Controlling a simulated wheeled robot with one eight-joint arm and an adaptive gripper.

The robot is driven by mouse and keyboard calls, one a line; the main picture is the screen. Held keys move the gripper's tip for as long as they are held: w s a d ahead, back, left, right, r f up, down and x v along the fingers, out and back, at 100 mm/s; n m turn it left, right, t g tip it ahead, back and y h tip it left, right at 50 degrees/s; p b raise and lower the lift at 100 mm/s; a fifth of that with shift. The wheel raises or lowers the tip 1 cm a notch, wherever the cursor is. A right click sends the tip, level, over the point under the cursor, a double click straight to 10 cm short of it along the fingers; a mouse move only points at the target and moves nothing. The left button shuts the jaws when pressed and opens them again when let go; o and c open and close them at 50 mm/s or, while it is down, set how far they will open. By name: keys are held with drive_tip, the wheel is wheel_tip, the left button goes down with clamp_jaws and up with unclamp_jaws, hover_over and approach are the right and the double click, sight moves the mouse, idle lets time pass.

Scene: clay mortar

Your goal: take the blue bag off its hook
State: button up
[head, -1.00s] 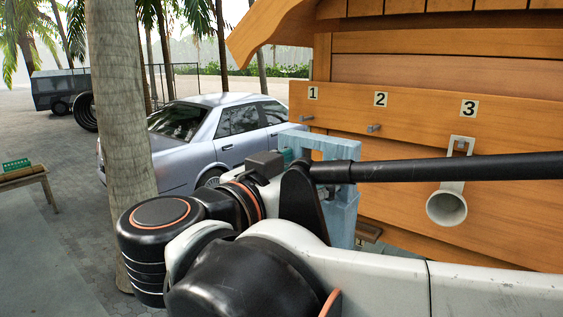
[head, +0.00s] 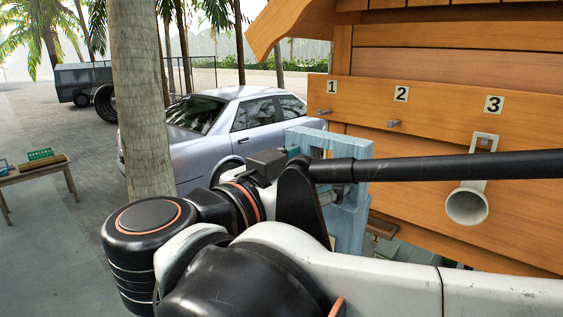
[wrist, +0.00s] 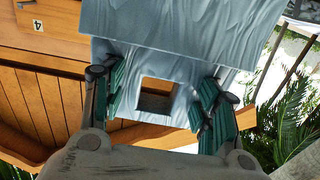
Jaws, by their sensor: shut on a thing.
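The blue bag (head: 343,220) is pale blue, with a square opening near its top edge. It hangs in front of the wooden board (head: 420,150), partly hidden behind my arm. In the wrist view the bag (wrist: 180,30) fills the upper middle. My gripper (wrist: 160,95) has its green-padded fingers on both sides of the opening, shut on the bag. The hook under label 1 (head: 325,112) and the hook under label 2 (head: 393,123) carry nothing. The bag shows apart from both.
A white cup-shaped thing (head: 467,205) hangs under label 3. A silver car (head: 215,130) stands behind, and a palm trunk (head: 145,95) rises left of my arm. A low table (head: 40,175) with a green item is at far left. Open paving lies between.

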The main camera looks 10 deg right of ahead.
drive_tip(key=v, duration=0.4)
drive_tip(key=shift+s+a, duration=0.1)
drive_tip(key=shift+s, duration=0.05)
idle(0.5)
